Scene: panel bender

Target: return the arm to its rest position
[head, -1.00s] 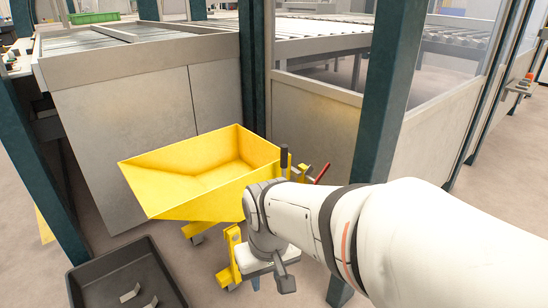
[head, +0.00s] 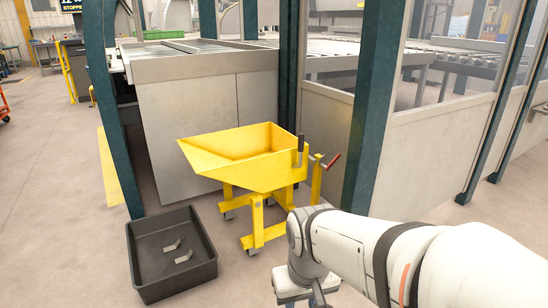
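My white arm reaches in from the lower right of the head view, and its wrist bends down in front of the yellow cart. My gripper (head: 318,297) is at the bottom edge of the picture, mostly cut off. I cannot tell whether its fingers are open or shut, or whether anything is between them. The yellow tipping cart (head: 232,152) stands behind and to the left of my wrist, with its hopper looking empty. A gap of floor shows between the wrist and the dark grey bin.
The dark grey bin (head: 141,270) on the floor holds two small bent metal pieces (head: 178,252). Dark green posts (head: 372,105) and grey machine panels (head: 195,125) stand behind the cart. A red-handled lever (head: 329,163) sticks out at the cart's right. The floor at left is open.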

